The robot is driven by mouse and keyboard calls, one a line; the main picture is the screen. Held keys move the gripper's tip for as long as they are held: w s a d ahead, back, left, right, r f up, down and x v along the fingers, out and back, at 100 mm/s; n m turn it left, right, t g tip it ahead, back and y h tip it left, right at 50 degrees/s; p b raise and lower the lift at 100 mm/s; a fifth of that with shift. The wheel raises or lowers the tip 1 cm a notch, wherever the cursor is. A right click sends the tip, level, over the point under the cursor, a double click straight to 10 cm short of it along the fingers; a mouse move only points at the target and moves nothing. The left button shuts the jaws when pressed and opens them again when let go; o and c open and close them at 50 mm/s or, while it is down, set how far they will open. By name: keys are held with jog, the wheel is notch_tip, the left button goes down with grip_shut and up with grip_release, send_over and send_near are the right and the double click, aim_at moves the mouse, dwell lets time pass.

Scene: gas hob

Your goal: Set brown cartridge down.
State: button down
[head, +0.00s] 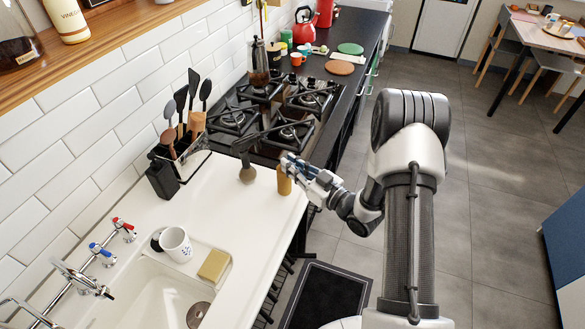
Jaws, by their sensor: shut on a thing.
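My gripper (289,166) is shut on the brown cartridge (284,182), a small tan upright cylinder. It is over the white counter (225,195) near its front edge, just short of the gas hob (275,115). The fingers cover the upper part of the cartridge. I cannot tell whether its base touches the counter.
A dark long-handled tool (247,173) stands left of the cartridge. A utensil rack (180,155) is against the tiled wall. A mug (176,244) and yellow sponge (214,265) are by the sink (150,300). Counter between rack and sponge is clear.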

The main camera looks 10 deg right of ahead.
jog(key=shift+r, duration=0.1)
jog(key=c, duration=2.1)
grip_release()
jog(key=shift+f, duration=0.2)
jog(key=o, duration=0.4)
jog(key=shift+o, duration=0.2)
